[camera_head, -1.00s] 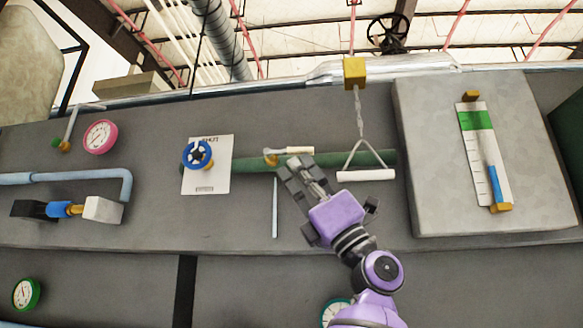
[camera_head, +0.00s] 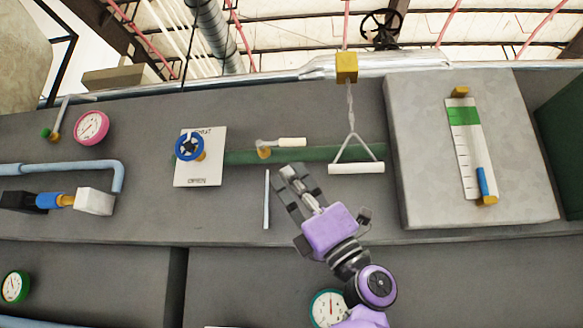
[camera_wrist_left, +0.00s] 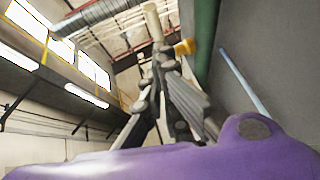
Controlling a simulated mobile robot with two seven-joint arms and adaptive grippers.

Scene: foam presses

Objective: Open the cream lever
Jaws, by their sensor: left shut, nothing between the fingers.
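The cream lever (camera_head: 291,142) has a yellow-orange hub (camera_head: 264,153) on a green horizontal pipe (camera_head: 235,158). Its cream handle points right, roughly level, just above the pipe. My left gripper (camera_head: 290,172) is just below the handle and apart from it in the head view, shut and empty. In the left wrist view the gripper's fingertips (camera_wrist_left: 163,50) are together, with the cream handle (camera_wrist_left: 152,20) beyond them and the yellow hub (camera_wrist_left: 185,47) to their right. My right gripper is in neither view.
A blue handwheel (camera_head: 189,147) on a white plate is to the left. A hanging pull handle (camera_head: 356,168) is close on the right. A thin light-blue rod (camera_head: 266,200) is left of my gripper. A raised grey panel (camera_head: 420,160) carries a scale (camera_head: 464,150).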

